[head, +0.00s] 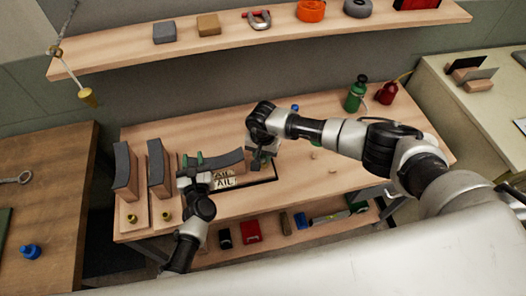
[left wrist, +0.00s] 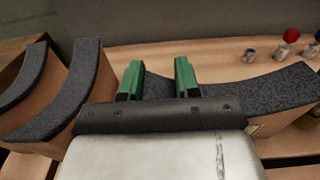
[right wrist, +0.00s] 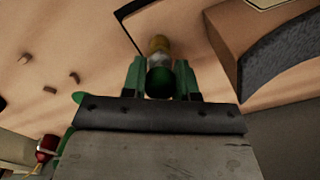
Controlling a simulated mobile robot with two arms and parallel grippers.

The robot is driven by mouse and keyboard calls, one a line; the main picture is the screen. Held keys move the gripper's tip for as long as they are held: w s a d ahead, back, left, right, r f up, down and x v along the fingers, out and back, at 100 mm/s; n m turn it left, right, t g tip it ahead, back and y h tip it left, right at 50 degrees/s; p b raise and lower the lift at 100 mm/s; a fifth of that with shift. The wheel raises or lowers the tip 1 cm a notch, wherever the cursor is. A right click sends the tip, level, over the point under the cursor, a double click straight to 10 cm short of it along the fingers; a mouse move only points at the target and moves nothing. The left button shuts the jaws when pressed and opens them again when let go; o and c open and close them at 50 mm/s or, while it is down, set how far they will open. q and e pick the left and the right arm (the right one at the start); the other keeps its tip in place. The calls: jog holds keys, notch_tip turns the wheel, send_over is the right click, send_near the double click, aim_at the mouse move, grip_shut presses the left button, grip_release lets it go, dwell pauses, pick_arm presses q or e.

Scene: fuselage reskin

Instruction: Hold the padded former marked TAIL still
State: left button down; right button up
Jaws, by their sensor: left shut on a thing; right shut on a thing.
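The padded former marked TAIL (head: 222,160) stands on the bench, with a curved dark pad on top and TAIL lettering on its pale front. In the left wrist view its pad (left wrist: 275,90) stretches right from the fingers. My left gripper (head: 192,162) is shut on its left end; the green fingers (left wrist: 158,78) hide part of that end. My right gripper (head: 262,158) is beside the former's right end. In the right wrist view it is shut on a small tool (right wrist: 159,72) with a green rounded end, a pale band and a brass-coloured part.
Two more padded formers (head: 125,172) (head: 157,168) stand close left of my left gripper. A green bottle (head: 355,94) and red can (head: 387,93) stand at the bench's back right. Small loose pieces (head: 315,154) lie right of my right gripper. A wall shelf (head: 290,38) hangs above.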

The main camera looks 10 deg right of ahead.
jog(key=shift+f, duration=0.7)
jog(key=o, duration=1)
jog(key=shift+r, duration=0.1)
jog(key=shift+r, duration=2.45)
pick_arm(q)
jog(key=c, duration=0.7)
grip_release()
